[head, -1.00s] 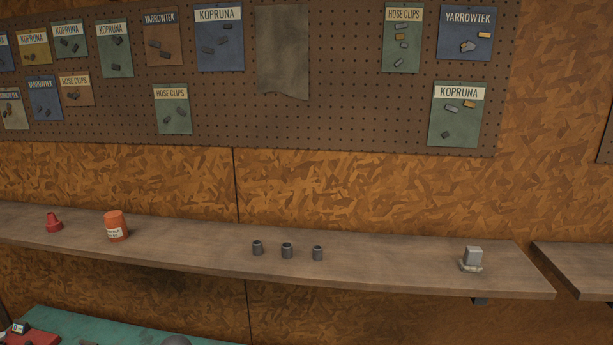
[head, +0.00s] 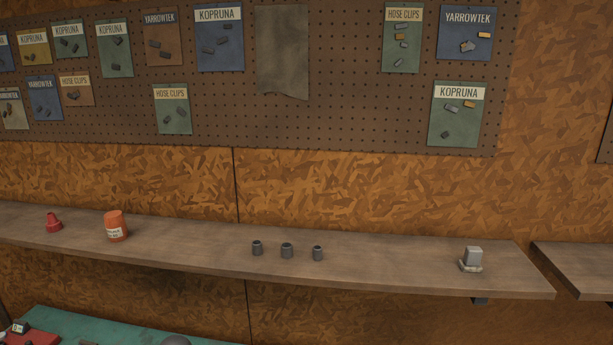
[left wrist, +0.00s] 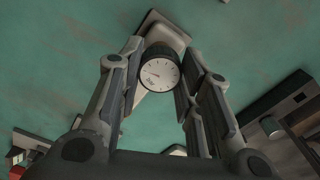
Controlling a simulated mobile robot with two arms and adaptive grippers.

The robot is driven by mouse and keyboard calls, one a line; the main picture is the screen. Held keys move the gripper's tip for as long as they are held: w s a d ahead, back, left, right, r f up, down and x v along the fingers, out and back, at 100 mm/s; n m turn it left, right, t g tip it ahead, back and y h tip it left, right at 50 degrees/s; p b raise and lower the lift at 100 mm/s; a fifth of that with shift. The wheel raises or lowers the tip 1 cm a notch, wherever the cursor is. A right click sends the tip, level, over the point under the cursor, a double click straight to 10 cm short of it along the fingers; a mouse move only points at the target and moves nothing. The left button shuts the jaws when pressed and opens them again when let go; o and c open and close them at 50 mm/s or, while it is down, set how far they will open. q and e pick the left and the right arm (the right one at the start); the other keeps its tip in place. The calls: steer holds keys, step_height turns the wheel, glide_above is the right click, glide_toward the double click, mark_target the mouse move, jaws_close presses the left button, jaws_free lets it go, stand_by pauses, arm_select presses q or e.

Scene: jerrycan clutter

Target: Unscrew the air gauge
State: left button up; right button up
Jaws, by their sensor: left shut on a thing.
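The air gauge (left wrist: 160,74) shows in the left wrist view, with a round white dial, a needle and a dark rim. My left gripper (left wrist: 160,64) has one finger on each side of the gauge and is shut on it. A pale, blocky body (left wrist: 168,29) lies behind the gauge, over the green surface. How the gauge joins that body is hidden. The head view shows neither the gauge nor either gripper. My right gripper is not in view.
A green bench top (head: 130,328) is at the bottom of the head view, with a red object (head: 35,338) at its left. The shelf (head: 380,268) above holds an orange container (head: 116,226) and several small items. A dark boxy object (left wrist: 280,102) is right of my left gripper.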

arm_select(q)
steer(key=shift+n, duration=0.6)
steer(key=o, duration=0.7)
steer(key=shift+r, duration=1.5)
steer(key=o, duration=0.6)
